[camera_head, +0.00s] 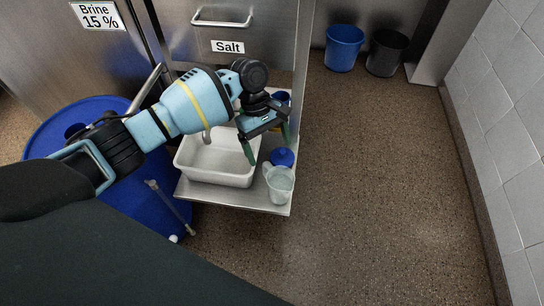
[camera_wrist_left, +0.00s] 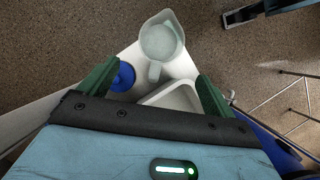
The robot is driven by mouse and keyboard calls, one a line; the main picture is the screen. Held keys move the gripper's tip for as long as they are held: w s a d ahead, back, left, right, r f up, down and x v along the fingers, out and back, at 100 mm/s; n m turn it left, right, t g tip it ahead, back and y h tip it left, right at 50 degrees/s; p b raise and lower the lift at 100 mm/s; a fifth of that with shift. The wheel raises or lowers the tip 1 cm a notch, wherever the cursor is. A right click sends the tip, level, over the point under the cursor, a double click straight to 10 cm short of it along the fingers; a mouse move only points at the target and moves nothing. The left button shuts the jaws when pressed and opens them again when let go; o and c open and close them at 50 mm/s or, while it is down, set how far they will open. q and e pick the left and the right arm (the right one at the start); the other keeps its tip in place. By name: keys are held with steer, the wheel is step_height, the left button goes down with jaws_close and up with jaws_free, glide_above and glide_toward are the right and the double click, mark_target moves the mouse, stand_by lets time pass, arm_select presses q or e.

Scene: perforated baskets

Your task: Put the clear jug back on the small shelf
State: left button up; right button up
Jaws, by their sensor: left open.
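The clear jug (camera_head: 280,184) is at the front right corner of the small metal shelf (camera_head: 235,198). It looks upright, with its handle towards the shelf's inner side. In the left wrist view the jug (camera_wrist_left: 162,40) is just beyond my fingertips, over the shelf corner; I cannot tell whether its base fully rests there. My left gripper (camera_head: 268,143) is open and empty, above the shelf and behind the jug. Its two green fingers (camera_wrist_left: 156,82) are spread apart in the left wrist view, not touching the jug.
A white basin (camera_head: 213,177) fills the shelf's left part. A blue round-topped object (camera_head: 282,157) stands close behind the jug. A blue drum (camera_head: 50,130) is at left. A blue bucket (camera_head: 344,47) and a black bucket (camera_head: 386,52) stand at the back. The floor to the right is clear.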

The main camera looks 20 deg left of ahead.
arm_select(q)
steer(key=p+v, duration=0.1)
steer(key=v, duration=0.4)
